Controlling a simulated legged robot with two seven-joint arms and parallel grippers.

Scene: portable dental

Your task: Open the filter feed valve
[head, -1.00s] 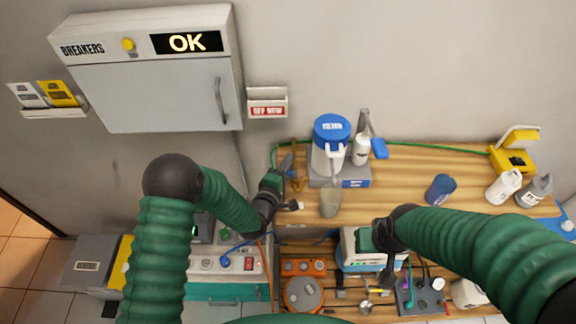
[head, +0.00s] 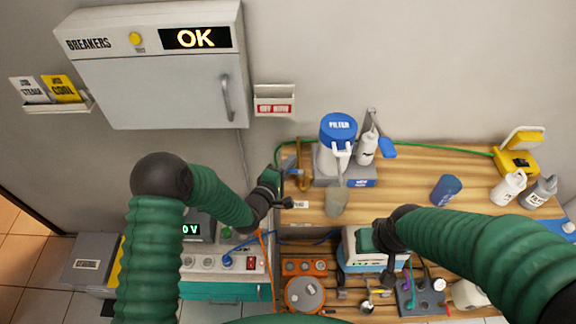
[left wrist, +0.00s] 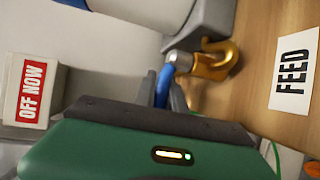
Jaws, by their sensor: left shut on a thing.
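The feed valve shows in the left wrist view as a curved brass fitting (left wrist: 213,62) with a blue lever (left wrist: 162,88). A white FEED label (left wrist: 294,68) lies on the wooden bench beside it. In the head view the brass fitting (head: 304,176) stands left of the blue-lidded filter (head: 338,127). My left gripper (left wrist: 165,95) is shut on the blue lever; its green body hides part of the lever. In the head view my left gripper (head: 284,198) is at the bench's left end. My right gripper (head: 389,268) hangs over the lower shelf, its jaw gap unclear.
A grey breaker cabinet (head: 165,90) and an OFF NOW holder (head: 275,106) are on the wall. A white bottle (head: 367,148) stands beside the filter, and a cloudy cup (head: 336,203) stands in front.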

